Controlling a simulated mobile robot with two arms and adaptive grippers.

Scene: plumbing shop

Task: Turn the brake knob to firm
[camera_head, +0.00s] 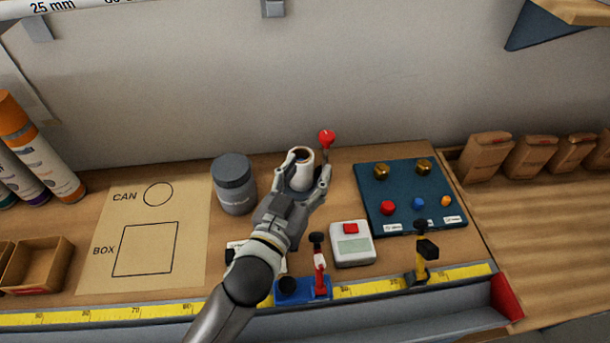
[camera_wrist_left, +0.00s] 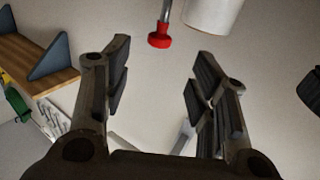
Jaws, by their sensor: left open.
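A round red knob (camera_head: 327,138) with a small white mark stands on a thin stem at the back of the bench. It looks like the brake knob, but I cannot read firm or any other setting on it. A white roll (camera_head: 301,154) with a dark centre stands beside it on the left. My left gripper (camera_head: 309,172) is open in front of the roll, its fingers hiding part of the roll and the stem. In the left wrist view the red knob (camera_wrist_left: 160,41) and metal stem show beyond the open, empty fingers, with the white roll (camera_wrist_left: 211,14) to the right.
A grey jar (camera_head: 234,184) stands left of the gripper. To the right are a grey box with a red button (camera_head: 352,246) and a blue panel (camera_head: 375,180) with coloured knobs. A blue clamp-like tool (camera_head: 318,289) sits at the front by the yellow ruler (camera_head: 375,287).

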